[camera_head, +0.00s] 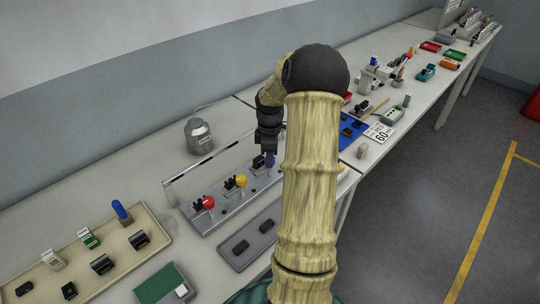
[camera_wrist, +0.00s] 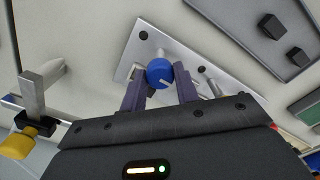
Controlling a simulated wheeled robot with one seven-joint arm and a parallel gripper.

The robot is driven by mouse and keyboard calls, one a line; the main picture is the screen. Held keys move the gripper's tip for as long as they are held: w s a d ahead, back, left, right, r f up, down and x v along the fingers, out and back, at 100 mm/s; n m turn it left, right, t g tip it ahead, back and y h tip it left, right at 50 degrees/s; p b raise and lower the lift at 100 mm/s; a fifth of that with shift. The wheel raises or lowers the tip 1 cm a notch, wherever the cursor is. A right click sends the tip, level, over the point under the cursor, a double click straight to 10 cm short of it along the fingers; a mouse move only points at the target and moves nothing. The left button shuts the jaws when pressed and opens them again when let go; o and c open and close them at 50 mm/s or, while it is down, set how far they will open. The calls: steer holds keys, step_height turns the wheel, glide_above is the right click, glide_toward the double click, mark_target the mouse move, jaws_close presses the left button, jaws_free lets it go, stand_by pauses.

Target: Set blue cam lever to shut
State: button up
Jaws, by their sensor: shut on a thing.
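The blue cam lever's round knob (camera_wrist: 160,72) sits between the two fingers of my gripper (camera_wrist: 159,80) in the wrist view, and the gripper is shut on it. A white mark shows on the knob's face. The lever belongs to a grey metal panel (camera_head: 228,211) on the bench. In the head view my gripper (camera_head: 268,157) is low over the panel's far right end, and the blue knob is mostly hidden there. The lever's shaft and base are largely covered by the knob and fingers in the wrist view.
A yellow-knobbed lever (camera_head: 241,180) and a red-knobbed lever (camera_head: 208,202) stand on the panel left of my gripper. A metal rail (camera_head: 205,165) runs behind them. A grey tray with black blocks (camera_head: 240,247) lies in front. A metal canister (camera_head: 199,136) stands behind.

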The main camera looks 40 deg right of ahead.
steer(key=m+p, duration=0.2)
steer(key=m, duration=0.2)
steer(key=shift+r+m, duration=0.1)
steer(key=shift+m, duration=0.3)
steer(key=m+p, duration=0.1)
steer(key=m, duration=0.3)
steer(key=shift+m, duration=0.3)
steer(key=m+p, duration=0.1)
steer(key=m, duration=0.3)
steer(key=shift+m+p, duration=0.4)
steer(key=shift+m, duration=1.8)
steer(key=o, duration=1)
steer(key=shift+c, duration=0.2)
